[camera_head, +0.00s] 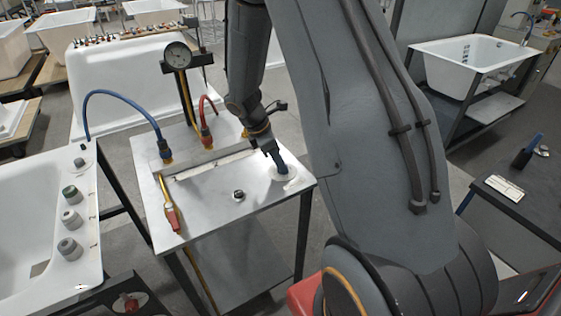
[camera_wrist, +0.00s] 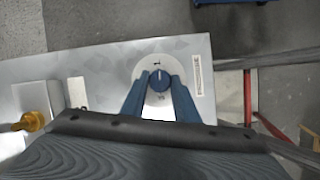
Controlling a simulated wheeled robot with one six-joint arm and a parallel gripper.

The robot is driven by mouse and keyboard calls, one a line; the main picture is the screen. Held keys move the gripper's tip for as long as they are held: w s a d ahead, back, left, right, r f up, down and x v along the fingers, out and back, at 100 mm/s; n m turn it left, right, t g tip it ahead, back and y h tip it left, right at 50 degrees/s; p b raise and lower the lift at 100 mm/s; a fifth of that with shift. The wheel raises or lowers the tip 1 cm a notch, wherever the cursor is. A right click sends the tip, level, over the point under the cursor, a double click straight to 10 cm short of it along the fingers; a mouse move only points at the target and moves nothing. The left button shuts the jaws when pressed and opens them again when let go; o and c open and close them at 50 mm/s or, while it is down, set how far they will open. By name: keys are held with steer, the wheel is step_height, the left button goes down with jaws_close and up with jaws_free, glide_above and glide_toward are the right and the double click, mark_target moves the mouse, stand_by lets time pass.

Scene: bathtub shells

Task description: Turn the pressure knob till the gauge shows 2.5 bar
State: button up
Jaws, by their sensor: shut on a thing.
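The pressure knob (camera_wrist: 160,79) is a round dark blue knob with a white pointer line, on a white round dial plate (camera_wrist: 147,73) at one end of the metal bench top. In the wrist view the pointer is near the top of the dial. My gripper (camera_wrist: 160,90) has its two blue fingers on either side of the knob and is shut on it. In the head view my gripper (camera_head: 279,165) reaches down to the dial at the bench's right end and hides the knob. The round gauge (camera_head: 177,56) stands on a post behind the bench; its reading is too small to tell.
The bench top (camera_head: 215,205) carries a blue hose (camera_head: 120,95), a red hose (camera_head: 207,104), a red-handled valve (camera_head: 172,215) and a small black knob (camera_head: 239,195). A white tub (camera_head: 40,215) with several grey knobs stands at left. My arm covers the middle right.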

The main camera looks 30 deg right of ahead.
steer(key=m+g, duration=0.1)
steer(key=m, duration=0.1)
steer(key=m+y, duration=0.1)
steer(key=m, duration=0.2)
steer(key=shift+w+g, duration=0.2)
steer(key=shift+g, duration=0.2)
steer(key=shift+m, duration=0.3)
steer(key=o, duration=1.1)
steer(key=shift+c, duration=0.2)
steer(key=b+v, duration=0.2)
steer(key=v, duration=0.6)
steer(key=shift+b, duration=0.4)
steer(key=s+a+r+m+t+y, duration=0.1)
steer(key=s+a+m+t, duration=0.1)
steer(key=s+a+m, duration=0.3)
steer(key=s+a+r+m+t+y, duration=0.1)
steer(key=s+a+m+t+y, duration=0.1)
steer(key=s+a+m, duration=0.2)
steer(key=s+a, duration=0.3)
steer(key=s, duration=0.5)
steer(key=shift+s+m, duration=0.35)
steer(key=shift+m, duration=0.05)
